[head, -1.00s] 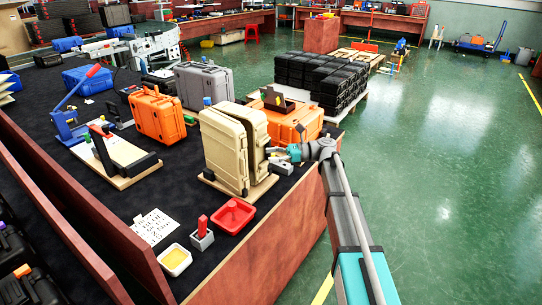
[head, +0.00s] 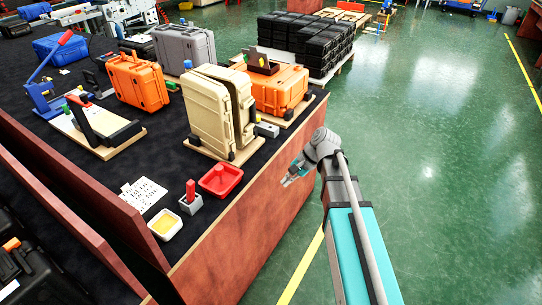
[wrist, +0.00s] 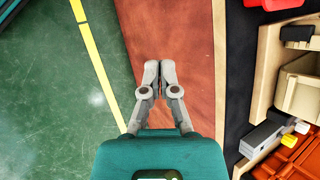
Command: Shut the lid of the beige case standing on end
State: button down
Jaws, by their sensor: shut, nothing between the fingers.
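The beige case (head: 208,112) stands on end on a light wooden board (head: 208,152) near the table's right edge. A dark narrow gap shows between its broad left half and its lid (head: 244,104) on the right, so the lid does not look flush; how wide the gap is I cannot tell. In the wrist view part of the case (wrist: 300,92) shows at the right edge. My gripper (head: 288,180) is beside the table's side panel, right of and lower than the case, apart from it. Its fingers (wrist: 159,78) are shut and empty.
A grey block (head: 267,130) sits right of the case. An orange case (head: 278,92) stands behind it and another orange case (head: 138,82) to the left. A red tray (head: 220,180) lies in front. Green floor (head: 430,170) is open to the right.

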jog(key=s+d+f+n+t+h, duration=0.1)
jog(key=s+d+f+n+h, duration=0.2)
jog(key=s+d+n+h, duration=0.3)
jog(key=s+d+h, duration=0.1)
jog(key=s+d, duration=0.2)
jog(key=d, duration=0.3)
jog(key=shift+s+f+n, duration=0.3)
jog(key=shift+n, duration=0.1)
jog(key=shift+a, duration=0.1)
